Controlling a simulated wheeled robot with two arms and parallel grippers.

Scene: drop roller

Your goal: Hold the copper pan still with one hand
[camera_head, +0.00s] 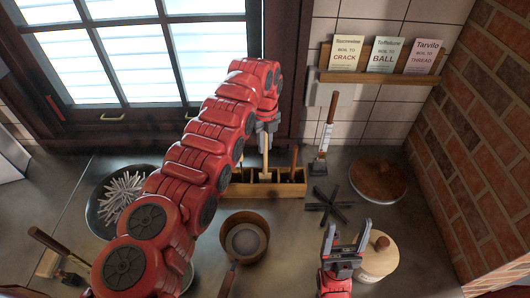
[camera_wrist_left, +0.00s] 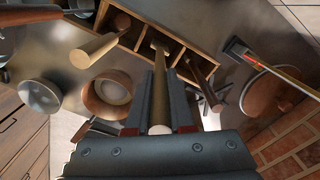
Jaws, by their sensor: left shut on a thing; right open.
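The copper pan (camera_head: 262,222) stands on the dark counter at the lower middle, its handle pointing down in the head view. It also shows in the left wrist view (camera_wrist_left: 91,101), left of the gripper, with something pale inside. My left gripper (camera_head: 266,125) is above the wooden organiser box (camera_head: 232,189), away from the pan. It is shut on a wooden handle (camera_wrist_left: 159,98), whose far end reaches the box; I cannot tell whether it is still inside a compartment. My right gripper (camera_head: 347,234) is open and empty, right of the pan and not touching it.
A bowl of grey sticks (camera_head: 122,195) is at left, partly behind my left arm. A dark star-shaped trivet (camera_head: 335,206), a round wooden lid (camera_head: 377,180), a thermometer (camera_head: 325,138) and a pale lidded jar (camera_head: 377,262) are at right. A brick wall (camera_head: 485,130) bounds the right side.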

